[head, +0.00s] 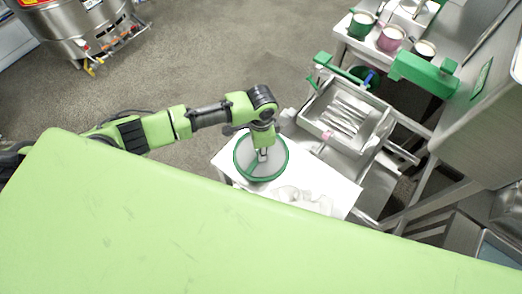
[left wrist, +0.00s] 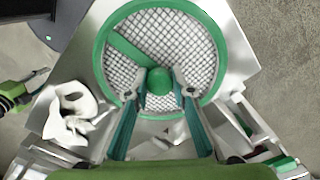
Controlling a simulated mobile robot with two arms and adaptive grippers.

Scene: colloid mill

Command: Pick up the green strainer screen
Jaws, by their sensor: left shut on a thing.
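The green strainer screen (head: 270,172) is a round mesh with a green rim, over a white table in the head view. In the left wrist view the strainer screen (left wrist: 212,62) fills the upper middle, with a green bar and a central knob across the mesh. My left gripper (head: 263,155) reaches down onto it from above. In the left wrist view its two fingers (left wrist: 160,82) close on either side of the green knob. I cannot tell whether the screen touches the table. My right gripper is not in view.
The white table (head: 340,190) holds a crumpled white cloth (head: 300,198), also in the left wrist view (left wrist: 72,112). A metal tray machine (head: 345,115) with green handles stands right of it. Several cups (head: 391,38) stand at the upper right. Open floor lies behind my arm.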

